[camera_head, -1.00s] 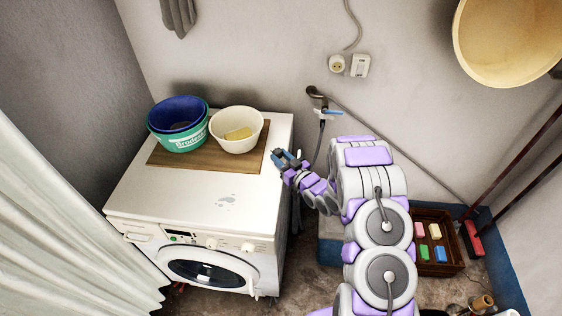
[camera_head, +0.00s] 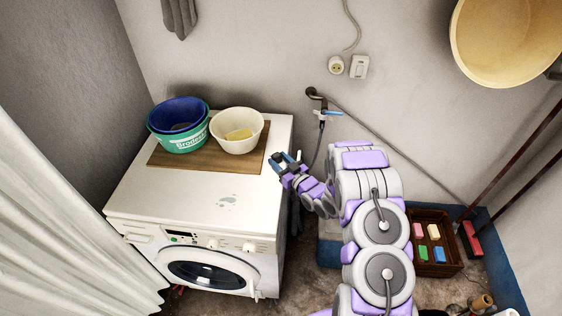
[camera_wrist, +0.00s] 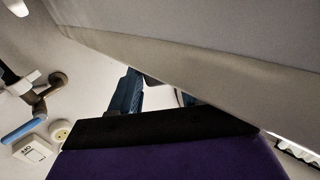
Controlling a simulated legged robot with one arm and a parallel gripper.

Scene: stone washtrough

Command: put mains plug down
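My gripper (camera_head: 284,160) is by the right edge of the washing machine (camera_head: 205,205), near its back half. Its bluish fingers look spread apart in the head view. In the wrist view a blue finger (camera_wrist: 125,94) shows, and a large grey surface covers most of the other. I cannot make out a mains plug, in the fingers or elsewhere. The wall socket (camera_head: 336,65) is beside a white switch (camera_head: 359,66). A grey cable (camera_head: 352,28) hangs down to the socket area.
On the machine's wooden board (camera_head: 172,160) stand nested blue and green tubs (camera_head: 180,137) and a cream bowl (camera_head: 238,142). The front of the machine top is clear. A tap (camera_head: 322,104) with a blue handle is behind my gripper. A crate (camera_head: 452,252) of soaps is at right.

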